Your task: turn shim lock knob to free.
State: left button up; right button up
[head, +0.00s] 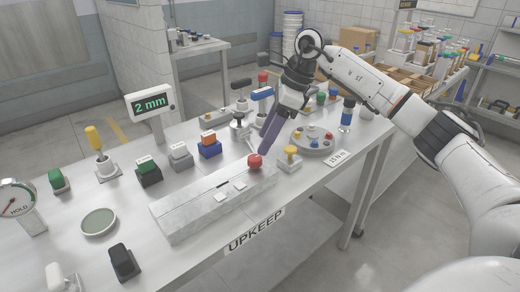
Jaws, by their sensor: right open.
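A red round knob (255,161) sits at the right end of a long pale block (210,203) on the bench. A yellow knob (290,151) on a small grey base stands just right of it. No label shows which is the shim lock knob. My right gripper (266,149) reaches down from the upper right, its dark purple fingers open, with the tips just above and right of the red knob. I cannot tell whether they touch it. My left gripper is not in view.
A round tray with coloured knobs (314,140) is right of the yellow knob. Several switches, levers and a HOLD dial (16,198) crowd the bench (185,262). The bench front, by the UPKEEP label (257,229), is clear.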

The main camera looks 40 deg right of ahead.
jog(key=v, duration=0.4)
jog(key=shift+r, duration=0.1)
dwell(0.4)
